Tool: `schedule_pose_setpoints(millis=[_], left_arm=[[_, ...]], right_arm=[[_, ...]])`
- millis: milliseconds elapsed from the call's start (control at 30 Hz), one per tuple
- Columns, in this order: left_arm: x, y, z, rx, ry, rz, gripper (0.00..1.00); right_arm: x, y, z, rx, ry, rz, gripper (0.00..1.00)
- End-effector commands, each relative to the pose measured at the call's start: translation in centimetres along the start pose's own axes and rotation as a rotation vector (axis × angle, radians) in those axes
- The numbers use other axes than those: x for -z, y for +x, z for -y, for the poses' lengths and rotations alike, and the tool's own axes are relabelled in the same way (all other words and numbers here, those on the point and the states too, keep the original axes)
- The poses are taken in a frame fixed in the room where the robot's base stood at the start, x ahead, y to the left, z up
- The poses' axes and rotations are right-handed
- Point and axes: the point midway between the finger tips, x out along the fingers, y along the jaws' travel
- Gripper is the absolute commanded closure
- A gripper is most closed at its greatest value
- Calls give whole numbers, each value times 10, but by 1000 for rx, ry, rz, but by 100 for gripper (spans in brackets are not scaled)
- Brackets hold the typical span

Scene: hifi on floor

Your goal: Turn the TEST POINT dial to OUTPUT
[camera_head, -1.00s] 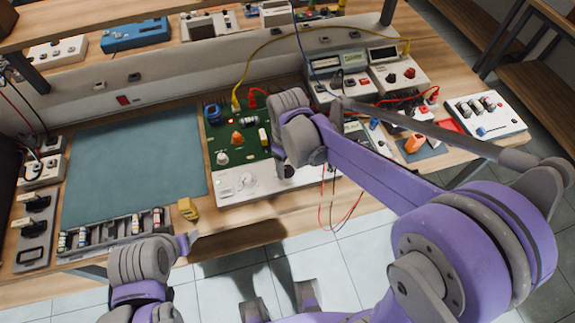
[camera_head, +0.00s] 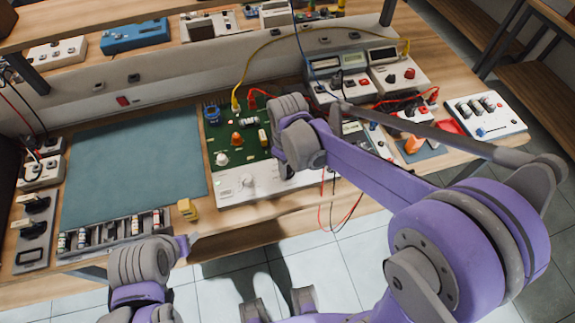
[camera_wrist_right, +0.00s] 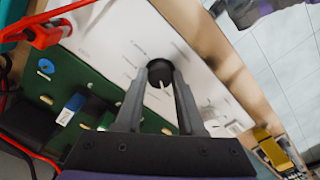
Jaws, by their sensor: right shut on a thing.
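A black round dial (camera_wrist_right: 160,72) with a white pointer line sits on the white front panel (camera_wrist_right: 110,40) of a green circuit board unit, seen in the right wrist view. My right gripper (camera_wrist_right: 163,78) is shut on it, one finger on each side. The printed labels are too blurred to read. In the head view the white panel (camera_head: 232,187) shows at the front of the green board (camera_head: 228,140). My right gripper (camera_head: 284,168) reaches down over its right end and hides the dial. My left gripper (camera_head: 187,243) is low at the table's front edge, its fingers unclear.
A red clip (camera_wrist_right: 45,35) and red leads are close to the right gripper. A yellow lead (camera_head: 236,100) plugs into the board. Meters (camera_head: 335,88) stand behind on the right. A teal mat (camera_head: 135,165) lies clear at left. A yellow block (camera_head: 187,209) stands near the front edge.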

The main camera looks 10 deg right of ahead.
Motion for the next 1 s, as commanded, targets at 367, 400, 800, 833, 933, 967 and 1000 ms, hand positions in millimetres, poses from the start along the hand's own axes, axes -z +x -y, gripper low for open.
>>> schedule_pose_setpoints(millis=[367, 400, 800, 833, 933, 967, 1000], left_arm=[[-4, 4, 0, 0, 0, 3, 40], [-4, 4, 0, 0, 0, 3, 40], [-10, 10, 0, 0, 0, 7, 40], [-10, 11, 0, 0, 0, 7, 40], [-11, 12, 0, 0, 0, 8, 40], [-11, 12, 0, 0, 0, 8, 40], [-11, 12, 0, 0, 0, 8, 40]], right_arm=[[0, 1, 0, 0, 134, 1, 100], [0, 1, 0, 0, 163, 1, 100], [0, 1, 0, -1, 477, 1, 100], [0, 1, 0, -1, 497, 1, 100], [0, 1, 0, -1, 559, 1, 100], [0, 1, 0, -1, 575, 1, 100], [0, 1, 0, -1, 596, 1, 100]])
